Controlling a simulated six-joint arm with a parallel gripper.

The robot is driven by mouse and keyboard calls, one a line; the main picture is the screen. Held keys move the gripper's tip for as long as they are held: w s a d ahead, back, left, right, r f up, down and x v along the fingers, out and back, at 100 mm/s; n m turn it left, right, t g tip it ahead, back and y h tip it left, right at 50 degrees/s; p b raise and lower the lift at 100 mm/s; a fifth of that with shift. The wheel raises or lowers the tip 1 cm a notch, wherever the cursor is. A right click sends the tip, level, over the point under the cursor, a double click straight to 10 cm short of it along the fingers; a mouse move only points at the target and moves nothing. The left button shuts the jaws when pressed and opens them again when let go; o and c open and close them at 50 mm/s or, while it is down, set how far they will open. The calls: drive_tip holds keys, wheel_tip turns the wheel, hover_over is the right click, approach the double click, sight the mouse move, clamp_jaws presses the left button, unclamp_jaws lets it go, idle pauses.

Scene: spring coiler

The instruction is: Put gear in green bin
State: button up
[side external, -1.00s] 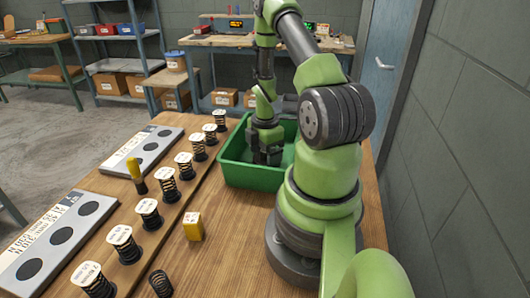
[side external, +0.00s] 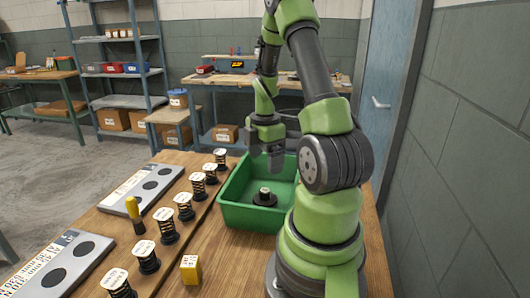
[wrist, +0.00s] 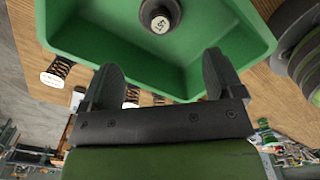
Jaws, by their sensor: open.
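The green bin (side external: 237,215) stands on the wooden table in front of my arm's base. A dark round gear with a pale hub (side external: 265,197) lies on the bin's floor. In the wrist view the gear (wrist: 159,16) sits inside the bin (wrist: 95,45), near the top edge of the picture, with a number on its hub. My gripper (side external: 268,158) is above the bin at its far side, apart from the gear. In the wrist view my gripper's two fingers (wrist: 162,82) are spread with nothing between them.
A row of springs with white labelled caps (side external: 184,207) stands left of the bin. A yellow-handled tool (side external: 134,212) stands by the plates with dark discs (side external: 154,185). A small yellow block (side external: 190,269) is on the table in front.

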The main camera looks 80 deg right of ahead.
drive_tip(key=w+a+r+m+t+h, duration=0.1)
drive_tip(key=w+a+r+m+t, duration=0.35)
drive_tip(key=a+r, duration=0.7)
drive_tip(key=s+a+r+m+t+y, duration=0.1)
drive_tip(key=s+a+r+m, duration=0.1)
drive_tip(key=a+r+m, duration=0.2)
drive_tip(key=s+a+r+m+t+y, duration=0.1)
drive_tip(key=a+r+m, duration=0.3)
drive_tip(key=a, duration=0.6)
drive_tip(key=shift+s+a+t+y, duration=0.15)
drive_tip(key=shift+s+t+y, duration=0.3)
drive_tip(key=shift+s, duration=0.4)
